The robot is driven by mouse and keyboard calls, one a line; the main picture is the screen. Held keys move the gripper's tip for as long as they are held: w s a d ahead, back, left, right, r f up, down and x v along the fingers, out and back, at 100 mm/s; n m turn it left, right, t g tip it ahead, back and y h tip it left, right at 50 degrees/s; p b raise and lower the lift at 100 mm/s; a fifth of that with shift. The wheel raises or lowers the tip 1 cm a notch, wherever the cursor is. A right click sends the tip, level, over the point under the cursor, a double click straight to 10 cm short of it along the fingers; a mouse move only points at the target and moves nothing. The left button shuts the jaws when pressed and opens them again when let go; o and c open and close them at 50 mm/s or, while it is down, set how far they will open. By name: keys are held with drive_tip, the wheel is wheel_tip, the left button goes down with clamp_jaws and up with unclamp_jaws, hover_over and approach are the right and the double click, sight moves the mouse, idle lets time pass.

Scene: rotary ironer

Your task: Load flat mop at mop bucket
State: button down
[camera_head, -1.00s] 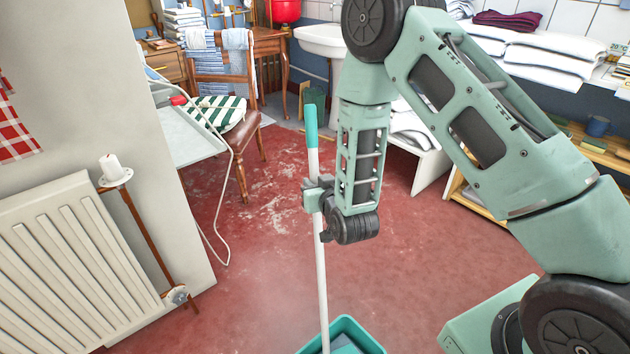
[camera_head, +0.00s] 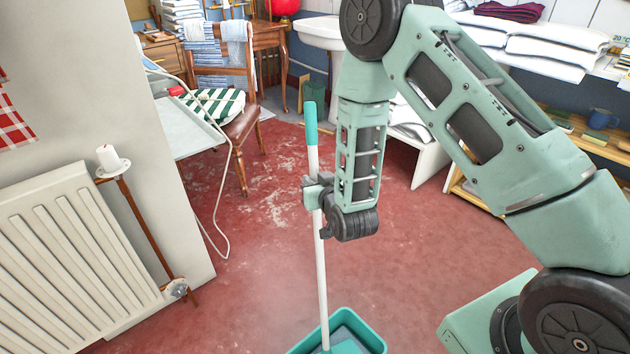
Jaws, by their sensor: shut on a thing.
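The flat mop (camera_head: 322,272) has a white pole with a teal grip at its top and stands nearly upright. My gripper (camera_head: 318,193) is shut on the pole, a little below the teal grip. The mop bucket (camera_head: 370,332) is a teal, rectangular tub at the bottom edge of the view, partly cut off. The pole's lower end comes down into the bucket's outline, where a teal flat part shows. I cannot tell whether that part rests on the bottom or hangs above it.
A wooden chair (camera_head: 240,130) and an ironing board (camera_head: 185,130) stand behind. Shelves with folded linen (camera_head: 540,50) are at the right. The red floor (camera_head: 420,270) around the bucket is clear.

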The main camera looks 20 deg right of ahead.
sight(313, 158)
drive_tip(key=shift+f+b, duration=0.35)
drive_tip(key=shift+f, duration=0.05)
idle(1.4)
drive_tip(key=shift+r+p, duration=2.4)
drive_tip(key=shift+r, duration=1.25)
